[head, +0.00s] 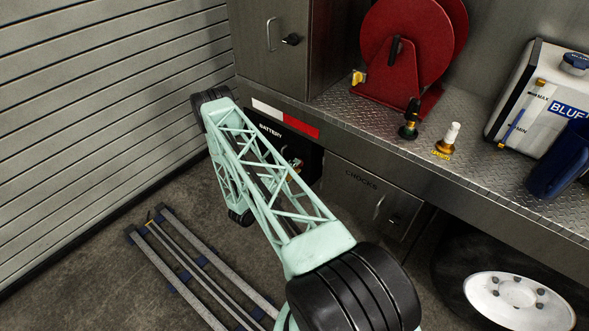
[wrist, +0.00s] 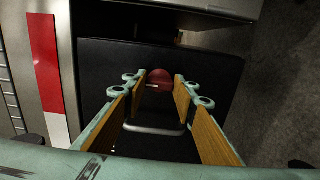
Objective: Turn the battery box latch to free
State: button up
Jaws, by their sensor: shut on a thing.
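The battery box (head: 312,157) is a black front under the deck, labelled BATTERY, partly hidden by my arm in the head view. In the wrist view its dark front (wrist: 105,65) fills the middle. A round dark-red latch knob (wrist: 161,76) with a small pale mark on its left side stands on that front. My gripper (wrist: 161,85) has wood-coloured finger pads and is shut on the latch knob, one fingertip on each side. In the head view the gripper is mostly hidden behind the lattice of my arm.
A metal bar handle (wrist: 155,129) lies between my fingers, below the knob. A red and white strip (wrist: 45,60) runs beside the box. The CHOCKS locker (head: 365,195) is to its right. A red hose reel (head: 405,50) stands on the deck. Rails (head: 190,265) lie on the floor.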

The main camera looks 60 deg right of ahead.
dwell(0.3)
jog(key=o, duration=0.9)
jog(key=shift+a, duration=0.15)
jog(key=shift+w+a, duration=0.15)
jog(key=shift+a, duration=1.8)
jog(key=shift+w+a, duration=0.2)
jog(key=shift+a, duration=1.75)
jog(key=shift+w+a, duration=0.15)
jog(key=shift+a, duration=1.8)
